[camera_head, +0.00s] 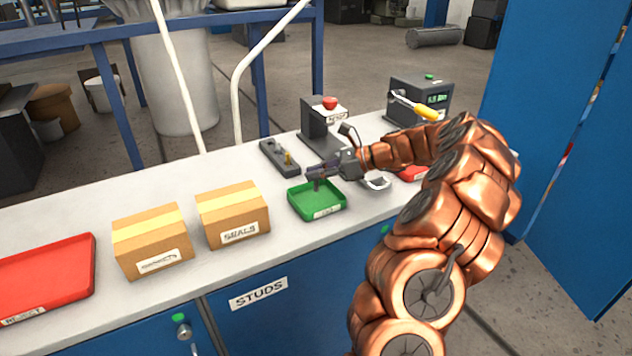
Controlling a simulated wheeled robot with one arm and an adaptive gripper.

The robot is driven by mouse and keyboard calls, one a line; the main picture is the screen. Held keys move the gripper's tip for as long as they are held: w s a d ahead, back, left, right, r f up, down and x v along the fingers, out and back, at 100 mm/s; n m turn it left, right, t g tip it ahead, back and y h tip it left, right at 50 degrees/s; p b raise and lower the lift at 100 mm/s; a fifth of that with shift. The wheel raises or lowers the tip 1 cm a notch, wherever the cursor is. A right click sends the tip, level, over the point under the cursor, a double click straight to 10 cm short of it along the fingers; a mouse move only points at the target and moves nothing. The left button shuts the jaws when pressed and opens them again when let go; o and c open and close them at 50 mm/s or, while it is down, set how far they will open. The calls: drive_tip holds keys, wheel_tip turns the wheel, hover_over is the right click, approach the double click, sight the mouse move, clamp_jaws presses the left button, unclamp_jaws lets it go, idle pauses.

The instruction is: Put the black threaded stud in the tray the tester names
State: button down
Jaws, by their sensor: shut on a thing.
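My gripper (318,174) is shut on the black threaded stud (317,187), a small dark piece pointing down from the fingers. It is above the green tray (303,212); whether the stud touches the tray floor is hard to tell. The green tray's front label is too small to read. The tester (407,108) stands at the back right of the bench, with a small lit green display (437,99) whose text I cannot read surely and a green spot on top. A red tray (413,173) shows partly behind my arm. A large red tray (48,272) at the far left is labelled REJECT.
A box marked SEALS (233,216) and another cardboard box (152,243) stand left of the green tray. A yellow-handled tool (424,112) is by the tester.

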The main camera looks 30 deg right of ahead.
sight(316, 190)
drive_tip(key=shift+f+p, duration=0.3)
drive_tip(key=shift+f, duration=1.45)
drive_tip(key=shift+f, duration=0.2)
drive_tip(key=c, duration=1.2)
unclamp_jaws()
drive_tip(key=shift+r, duration=0.15)
drive_tip(key=b+v, duration=0.1)
drive_tip(key=v, duration=1.1)
drive_tip(key=shift+b, duration=0.35)
